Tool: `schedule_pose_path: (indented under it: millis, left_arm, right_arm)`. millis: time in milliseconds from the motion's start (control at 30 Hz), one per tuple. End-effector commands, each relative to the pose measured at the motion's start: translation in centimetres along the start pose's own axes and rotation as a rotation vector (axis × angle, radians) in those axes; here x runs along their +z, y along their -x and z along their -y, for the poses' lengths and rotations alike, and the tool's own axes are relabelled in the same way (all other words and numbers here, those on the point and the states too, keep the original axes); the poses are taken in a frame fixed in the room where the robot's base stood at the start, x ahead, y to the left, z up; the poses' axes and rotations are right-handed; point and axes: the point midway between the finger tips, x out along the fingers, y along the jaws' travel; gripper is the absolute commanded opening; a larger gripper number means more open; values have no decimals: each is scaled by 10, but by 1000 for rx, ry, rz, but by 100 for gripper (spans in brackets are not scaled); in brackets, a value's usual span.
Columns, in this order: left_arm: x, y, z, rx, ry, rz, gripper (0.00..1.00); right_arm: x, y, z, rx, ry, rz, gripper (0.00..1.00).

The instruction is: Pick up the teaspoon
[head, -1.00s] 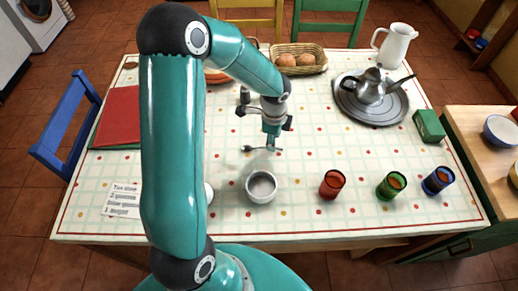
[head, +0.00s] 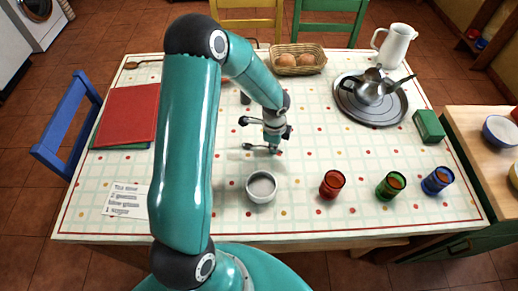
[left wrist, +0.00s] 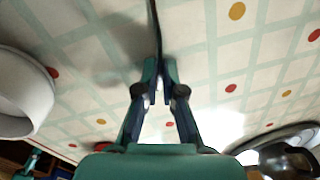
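The teaspoon (head: 250,146) is a small metal spoon at the middle of the table, behind the white cup (head: 261,187). My left gripper (head: 273,150) is at its right end, pointing down. In the left wrist view, the fingers (left wrist: 159,78) are closed together on the spoon's thin dark handle (left wrist: 155,30). The handle stretches away from the fingertips to the top edge, so the bowl is out of that view. I cannot tell for sure whether the spoon is clear of the cloth. My right gripper is not in view.
Red (head: 332,184), green (head: 390,185) and blue (head: 438,181) glasses stand at the front right. A metal teapot (head: 371,90) is on a round tray (head: 378,115). A red book (head: 127,114) and a note (head: 126,200) lie left. My arm hides part of the table.

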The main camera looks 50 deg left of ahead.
Motion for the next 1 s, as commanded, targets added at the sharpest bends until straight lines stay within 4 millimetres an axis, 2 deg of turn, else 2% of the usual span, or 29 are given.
schedule_pose_path:
  millis: [433,633,867,1000]
  left_arm:
    - [-1,1,0,0,-1,0,0]
    - [-1,12,2,-2,0,0,0]
    - [-1,47,6,-6,-1,0,0]
    - [-2,84,10,-9,0,-2,0]
  right_arm:
    - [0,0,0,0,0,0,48]
    - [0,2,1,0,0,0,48]
    - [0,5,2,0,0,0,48]
    - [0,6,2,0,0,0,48]
